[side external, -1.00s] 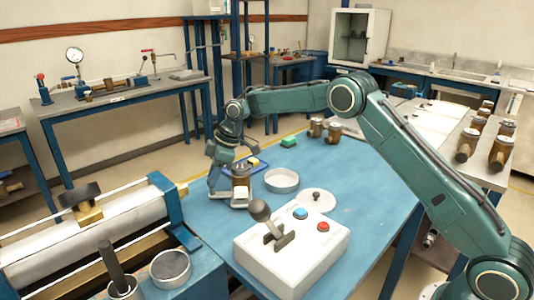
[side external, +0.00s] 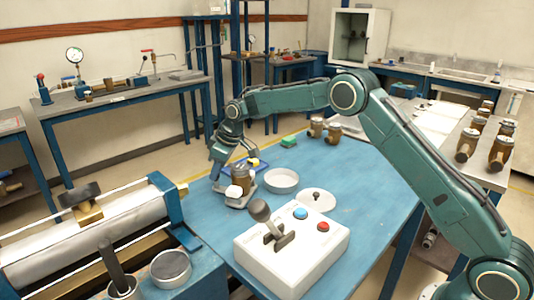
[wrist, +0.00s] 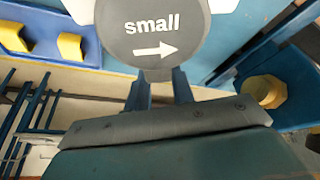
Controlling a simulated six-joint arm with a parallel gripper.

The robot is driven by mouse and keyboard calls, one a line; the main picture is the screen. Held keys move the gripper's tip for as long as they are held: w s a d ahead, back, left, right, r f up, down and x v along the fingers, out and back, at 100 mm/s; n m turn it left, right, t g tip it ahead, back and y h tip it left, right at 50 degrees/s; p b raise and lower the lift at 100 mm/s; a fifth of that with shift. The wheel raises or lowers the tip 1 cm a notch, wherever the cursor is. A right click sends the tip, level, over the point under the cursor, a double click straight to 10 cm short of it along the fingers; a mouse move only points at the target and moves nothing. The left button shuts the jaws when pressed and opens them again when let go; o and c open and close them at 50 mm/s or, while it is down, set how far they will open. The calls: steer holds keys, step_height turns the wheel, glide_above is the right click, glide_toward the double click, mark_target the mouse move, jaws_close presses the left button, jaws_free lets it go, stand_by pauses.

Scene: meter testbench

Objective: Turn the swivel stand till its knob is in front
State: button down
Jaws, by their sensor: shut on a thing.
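The swivel stand (side external: 241,202) is a pale grey plate on the blue table, with a brown meter (side external: 240,178) upright on it. A white round knob (side external: 233,191) shows at the meter's near side, a little left of its middle. In the wrist view the meter's round grey top (wrist: 153,35) reads "small" with an arrow to the right, and white parts show beside it. My gripper (wrist: 162,85) is low at the stand's far left side, its two fingers reaching under the round top. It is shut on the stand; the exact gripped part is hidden. It shows in the side view (side external: 222,158).
A round grey dish (side external: 281,181) stands just right of the stand. A blue tray with yellow blocks (wrist: 70,46) is close behind. A white box with a lever and buttons (side external: 292,255) and a white lid (side external: 317,200) stand nearer. The table's right part is clear.

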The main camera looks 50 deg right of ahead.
steer(key=shift+w+d+m+h, duration=0.15)
steer(key=shift+d+m+h, duration=0.15)
steer(key=shift+d+m, duration=0.35)
steer(key=shift+w+d+m+h, duration=0.15)
steer(key=shift+d+m+h, duration=0.15)
steer(key=shift+m, duration=0.55)
steer(key=shift+d+m+t+h, duration=0.3)
steer(key=shift+d+m, duration=0.3)
steer(key=shift+m, duration=0.3)
steer(key=shift+d, duration=0.15)
steer(key=c, duration=1.2)
jaws_free()
steer(key=shift+a+v, duration=0.1)
steer(key=shift+v, duration=3.35)
steer(key=shift+a+v, duration=0.15)
steer(key=shift+v, duration=3.3)
